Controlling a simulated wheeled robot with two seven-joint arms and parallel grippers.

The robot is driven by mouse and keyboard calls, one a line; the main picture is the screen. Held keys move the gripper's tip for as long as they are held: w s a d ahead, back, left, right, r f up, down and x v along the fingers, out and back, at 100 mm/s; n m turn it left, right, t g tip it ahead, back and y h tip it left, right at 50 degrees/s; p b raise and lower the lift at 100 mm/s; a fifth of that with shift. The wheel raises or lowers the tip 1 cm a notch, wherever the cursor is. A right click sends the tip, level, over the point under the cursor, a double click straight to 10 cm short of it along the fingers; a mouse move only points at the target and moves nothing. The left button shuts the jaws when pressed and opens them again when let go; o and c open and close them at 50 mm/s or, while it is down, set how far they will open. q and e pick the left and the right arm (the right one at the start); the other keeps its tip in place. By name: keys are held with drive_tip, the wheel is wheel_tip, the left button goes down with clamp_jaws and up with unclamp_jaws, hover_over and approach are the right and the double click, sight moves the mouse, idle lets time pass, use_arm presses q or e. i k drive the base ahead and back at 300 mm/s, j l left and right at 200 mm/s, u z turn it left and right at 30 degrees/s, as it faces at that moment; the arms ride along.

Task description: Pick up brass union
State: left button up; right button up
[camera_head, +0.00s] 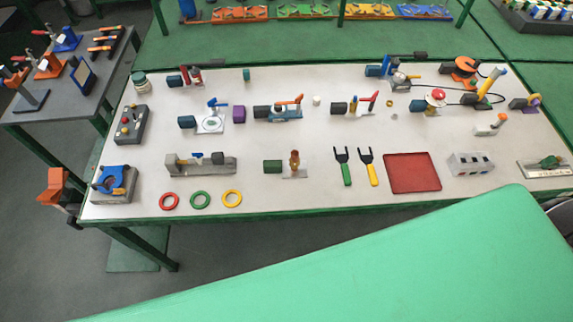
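I cannot identify the brass union for certain. A small brass-coloured ring-like piece (390,103) lies on the white tabletop, right of centre. A brownish copper-coloured upright fitting (295,160) stands on a small grey base near the middle front of the table. Both are too small to make out in detail. Neither has anything gripping it. I see neither my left gripper nor my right gripper.
The white table (340,195) holds several valves and fixtures. Red, green and yellow rings (200,200), two forked tools (369,168) and a red tray (412,172) lie along its front. A large green surface (400,265) fills the lower right foreground. A grey side table (85,85) stands left.

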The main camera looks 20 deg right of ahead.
sight(288, 171)
drive_tip(key=z, duration=1.05)
drive_tip(key=k+j+z, duration=0.15)
drive_tip(key=j+z, duration=0.2)
drive_tip(key=k+j+z, duration=0.2)
drive_tip(key=z, duration=0.15)
drive_tip(key=k+j+z, duration=0.35)
